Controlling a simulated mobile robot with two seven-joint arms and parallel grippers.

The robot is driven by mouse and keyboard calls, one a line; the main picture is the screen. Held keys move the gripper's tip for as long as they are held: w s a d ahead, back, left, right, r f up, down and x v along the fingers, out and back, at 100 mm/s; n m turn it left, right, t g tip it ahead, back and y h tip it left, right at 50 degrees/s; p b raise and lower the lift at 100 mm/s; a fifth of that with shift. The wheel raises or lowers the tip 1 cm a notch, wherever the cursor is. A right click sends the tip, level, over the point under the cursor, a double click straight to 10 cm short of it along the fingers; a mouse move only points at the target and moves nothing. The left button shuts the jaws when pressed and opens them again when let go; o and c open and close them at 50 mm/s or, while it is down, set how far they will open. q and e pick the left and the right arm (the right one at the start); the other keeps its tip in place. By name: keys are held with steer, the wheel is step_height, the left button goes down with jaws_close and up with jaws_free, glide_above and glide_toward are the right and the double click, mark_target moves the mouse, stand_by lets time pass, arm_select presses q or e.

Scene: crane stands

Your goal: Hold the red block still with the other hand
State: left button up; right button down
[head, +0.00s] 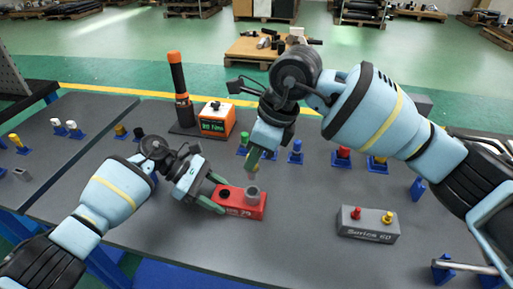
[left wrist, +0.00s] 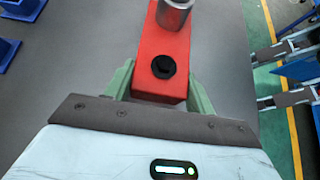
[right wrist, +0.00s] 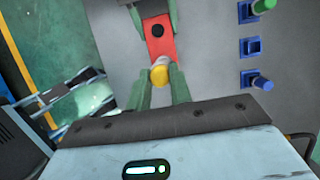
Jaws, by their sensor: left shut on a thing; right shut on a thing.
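The red block (head: 236,211) lies on the grey table. It has a dark hole at one end and a grey cylinder (head: 252,194) standing up at the other. My left gripper (head: 218,193) is shut on the hole end; in the left wrist view its green fingers press both sides of the red block (left wrist: 163,45). My right gripper (head: 255,156) is above the cylinder end, apart from the block in the head view. In the right wrist view it is shut on a small yellow-topped piece (right wrist: 159,75), which hides the cylinder below; the block (right wrist: 160,45) shows beyond it.
A grey block with red and yellow pegs (head: 368,229) sits at right. Blue stands with coloured pegs, including a blue one (head: 296,155), line the table behind. An orange box (head: 215,119) and a dark orange-topped cylinder (head: 180,85) stand at the back. The front table is mostly clear.

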mark_target(254, 177)
steer(key=shift+f, duration=1.75)
steer(key=shift+m+t, duration=0.3)
steer(key=shift+m, duration=0.5)
arm_select(q)
steer(key=shift+r, duration=0.1)
arm_select(e)
steer(key=shift+f, duration=2.05)
steer(key=c, duration=1.2)
jaws_free()
steer(key=shift+r, duration=0.1)
steer(key=shift+v, duration=2.45)
